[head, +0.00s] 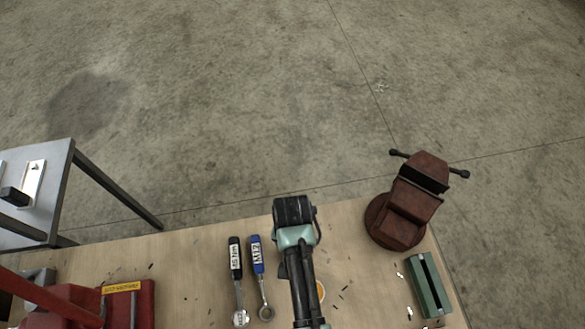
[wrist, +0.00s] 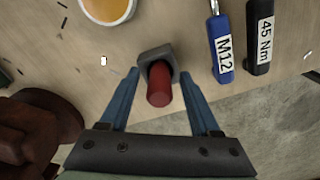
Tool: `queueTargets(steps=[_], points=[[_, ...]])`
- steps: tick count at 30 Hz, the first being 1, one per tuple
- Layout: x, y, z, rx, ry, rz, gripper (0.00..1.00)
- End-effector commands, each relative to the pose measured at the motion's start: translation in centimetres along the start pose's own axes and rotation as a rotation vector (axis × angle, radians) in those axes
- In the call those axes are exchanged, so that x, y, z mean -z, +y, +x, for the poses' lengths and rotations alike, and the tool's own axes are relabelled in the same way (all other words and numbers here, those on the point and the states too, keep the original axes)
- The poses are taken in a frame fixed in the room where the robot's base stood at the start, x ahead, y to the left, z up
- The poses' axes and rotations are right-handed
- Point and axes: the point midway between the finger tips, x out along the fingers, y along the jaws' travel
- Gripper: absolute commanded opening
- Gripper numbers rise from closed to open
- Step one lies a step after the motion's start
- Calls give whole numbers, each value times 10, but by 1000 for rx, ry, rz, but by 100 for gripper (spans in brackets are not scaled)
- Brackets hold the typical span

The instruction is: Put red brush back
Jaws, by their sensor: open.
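In the wrist view, a red rounded handle (wrist: 158,92) points toward the camera from a dark grey square piece (wrist: 152,56). It looks like the red brush, but no bristles show. My gripper (wrist: 159,76) is open, with one blue finger on each side of the red handle. Gaps show between the fingers and the handle. I cannot tell how far below the fingertips it lies. In the head view my arm hides the gripper and the red handle.
A yellow-filled cup (wrist: 108,8), a blue M12 wrench (head: 256,256) and a black 45 Nm wrench (head: 235,257) are close by. A brown-red vise (head: 405,212) and green block (head: 429,287) stand right; a red case (head: 128,302) lies left on the wooden bench (head: 185,270).

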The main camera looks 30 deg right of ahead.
Motion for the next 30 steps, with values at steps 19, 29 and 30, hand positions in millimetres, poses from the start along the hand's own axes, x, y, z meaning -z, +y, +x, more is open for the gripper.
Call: queueTargets(steps=[19, 29, 30], points=[[2, -1, -86, 3, 5, 1, 63], [0, 0, -122, 0, 1, 0, 63], [0, 0, -123, 0, 0, 0, 63]])
